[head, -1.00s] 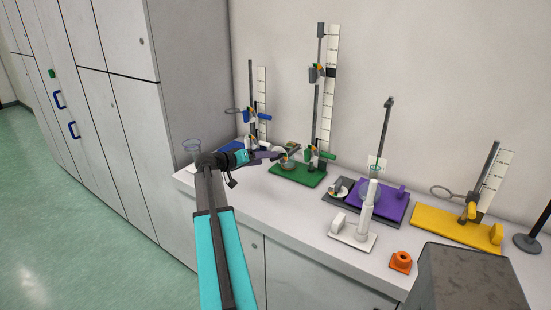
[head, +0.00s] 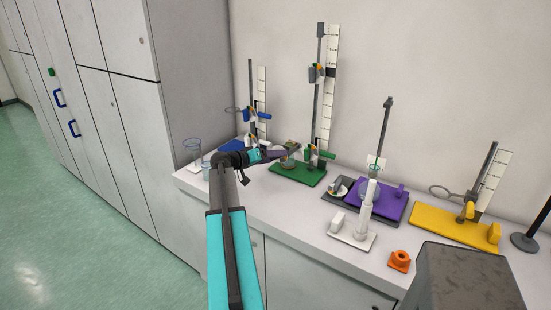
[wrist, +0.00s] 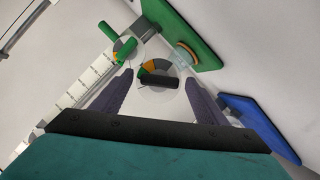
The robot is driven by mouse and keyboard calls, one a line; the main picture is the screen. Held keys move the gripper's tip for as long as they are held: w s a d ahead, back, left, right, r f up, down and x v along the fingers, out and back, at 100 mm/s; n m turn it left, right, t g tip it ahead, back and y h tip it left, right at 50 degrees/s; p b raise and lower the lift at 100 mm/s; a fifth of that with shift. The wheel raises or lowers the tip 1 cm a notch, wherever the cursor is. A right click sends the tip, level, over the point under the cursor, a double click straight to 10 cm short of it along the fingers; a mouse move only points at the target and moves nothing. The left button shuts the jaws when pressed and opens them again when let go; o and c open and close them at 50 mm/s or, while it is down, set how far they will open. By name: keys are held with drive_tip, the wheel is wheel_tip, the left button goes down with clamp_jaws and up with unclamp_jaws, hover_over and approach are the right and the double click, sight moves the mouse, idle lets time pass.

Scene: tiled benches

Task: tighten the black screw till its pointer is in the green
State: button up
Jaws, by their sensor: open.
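The black screw (wrist: 158,83) shows in the wrist view as a dark bar across a round dial (wrist: 152,96) with orange, green and grey sectors. I cannot tell which sector its pointer is in. My gripper (wrist: 160,75) is open, with one purple finger on each side of the screw; I cannot tell whether they touch it. In the head view my gripper (head: 284,153) is at the green stand (head: 297,175), low beside its upright, and the screw is not clearly visible there.
A green screw (wrist: 125,49) with its own dial is close by the left finger. A blue base (wrist: 255,122) lies to the right. The purple stand (head: 385,206), white stand (head: 350,236), yellow stand (head: 450,225) and orange block (head: 400,261) are further right. Glassware (head: 193,150) stands left.

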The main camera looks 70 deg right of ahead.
drive_tip(key=c, duration=1.3)
drive_tip(key=shift+o, duration=0.2)
drive_tip(key=shift+f, duration=0.1)
drive_tip(key=shift+m+t+b, duration=0.3)
drive_tip(key=shift+m+b, duration=0.1)
drive_tip(key=shift+b, duration=0.7)
drive_tip(key=shift+m+b, duration=0.4)
drive_tip(key=shift+b, duration=0.4)
drive_tip(key=shift+t+b, duration=0.4)
drive_tip(key=shift+b, duration=0.2)
drive_tip(key=o, duration=1.3)
drive_tip(key=shift+m, duration=0.3)
drive_tip(key=shift+c, duration=0.2)
drive_tip(key=shift+a, duration=0.1)
drive_tip(key=b+v, duration=0.3)
drive_tip(key=v, duration=1)
drive_tip(key=shift+a+r, duration=0.25)
drive_tip(key=shift+a, duration=0.05)
